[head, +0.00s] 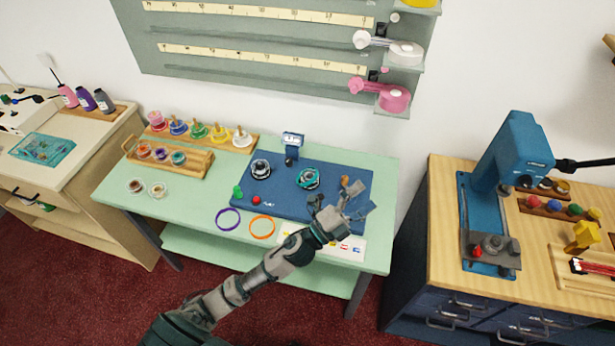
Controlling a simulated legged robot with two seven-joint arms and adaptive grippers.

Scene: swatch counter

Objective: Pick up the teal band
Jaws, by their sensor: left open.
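The teal band (302,185) is on the blue mat (285,204) on the pale green table. It seems to lie around a small dark and silver round object; how it sits on it is too small to tell. My left gripper (357,199) is open and empty over the right part of the mat, to the right of the teal band and apart from it. A purple band (218,222) and an orange band (262,236) lie at the table's front edge area. My right gripper is not in view.
Another dark round object (260,169), a blue stand (292,141), a green piece (238,191) and a red piece (256,200) are near the band. Wooden racks (190,168) hold colored pots at left. A white card (350,250) lies under my arm.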

